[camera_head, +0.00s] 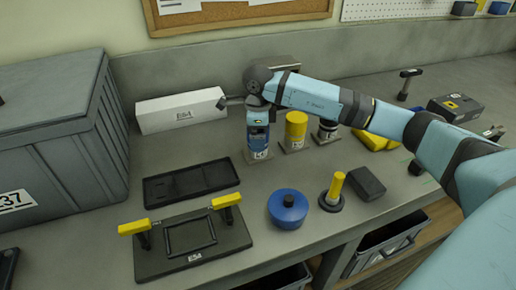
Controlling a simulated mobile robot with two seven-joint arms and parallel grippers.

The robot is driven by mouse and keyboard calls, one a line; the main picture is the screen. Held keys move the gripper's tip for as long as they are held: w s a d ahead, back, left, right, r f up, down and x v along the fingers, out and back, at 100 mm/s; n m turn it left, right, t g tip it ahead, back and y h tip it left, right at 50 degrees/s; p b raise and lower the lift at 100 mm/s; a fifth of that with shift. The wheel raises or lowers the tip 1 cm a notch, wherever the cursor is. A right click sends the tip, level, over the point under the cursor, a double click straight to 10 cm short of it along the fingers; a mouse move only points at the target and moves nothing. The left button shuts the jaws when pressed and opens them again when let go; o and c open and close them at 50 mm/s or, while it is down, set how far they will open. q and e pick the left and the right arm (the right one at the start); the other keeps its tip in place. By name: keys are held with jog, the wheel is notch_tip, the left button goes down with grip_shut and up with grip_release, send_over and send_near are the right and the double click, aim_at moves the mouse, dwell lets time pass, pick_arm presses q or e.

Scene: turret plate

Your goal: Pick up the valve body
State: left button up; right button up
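My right arm comes in from the right, and its wrist is above a blue cylinder (258,139) with a dark band and a label, standing on a small grey plate. My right gripper (230,101) is small and dark here; whether its fingers are open or shut does not show. A yellow cylinder (296,128) and a black-and-white cylinder (327,130) stand to the right on similar plates. I cannot tell for certain which piece is the valve body. My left gripper is out of view.
A black frame fixture (160,262) with yellow handles and a black tray (165,190) lie at front left. A large grey crate (60,130) is left, a white box (180,111) behind.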

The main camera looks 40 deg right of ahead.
grip_shut()
jog(key=shift+r, duration=0.1)
